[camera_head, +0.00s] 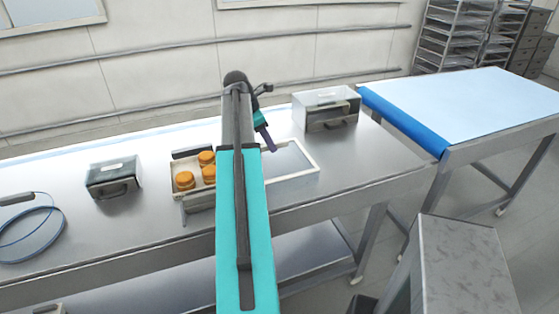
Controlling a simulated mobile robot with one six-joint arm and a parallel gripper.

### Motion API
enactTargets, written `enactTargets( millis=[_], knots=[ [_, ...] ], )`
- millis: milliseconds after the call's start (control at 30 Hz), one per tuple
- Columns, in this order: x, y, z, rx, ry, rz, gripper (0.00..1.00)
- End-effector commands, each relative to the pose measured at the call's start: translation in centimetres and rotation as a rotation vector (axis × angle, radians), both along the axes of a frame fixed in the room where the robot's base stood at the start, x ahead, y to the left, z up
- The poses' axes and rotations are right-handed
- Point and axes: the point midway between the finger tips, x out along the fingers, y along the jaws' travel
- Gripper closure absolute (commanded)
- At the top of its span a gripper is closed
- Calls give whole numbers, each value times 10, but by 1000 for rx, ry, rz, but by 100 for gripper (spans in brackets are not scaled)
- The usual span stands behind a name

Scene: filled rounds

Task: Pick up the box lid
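A shallow cream-rimmed rectangle with a pale or clear middle, which looks like the box lid (318,165), lies flat on the steel table. A cream-walled box (176,185) holding several orange rounds (185,180) stands just left of it, partly behind my teal arm. My gripper (269,147) is small and dark here and points down over the lid's back left part. My arm hides the lid's left end. I cannot tell whether the gripper touches the lid or whether its fingers are apart.
A metal container with a handle (327,110) stands behind the lid on the right, and a darker one (113,178) stands left of the box. A blue cable coil (30,235) lies far left. A blue-edged conveyor (405,122) adjoins the steel table (350,170) on the right.

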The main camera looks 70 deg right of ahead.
Motion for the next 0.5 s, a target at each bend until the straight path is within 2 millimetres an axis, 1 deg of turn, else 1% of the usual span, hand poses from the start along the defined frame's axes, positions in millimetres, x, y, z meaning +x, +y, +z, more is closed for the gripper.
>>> enactTargets(
  millis=[233, 267, 300, 467, 500],
  knots=[
    [0, 0, 0, 0, 0, -1, 62],
    [0, 0, 0, 0, 0, -1, 66],
    [0, 0, 0, 0, 0, -1, 73],
    [-1, 0, 0, 0, 0, -1, 100],
    [-1, 0, 0, 0, 0, -1, 100]
  ],
)
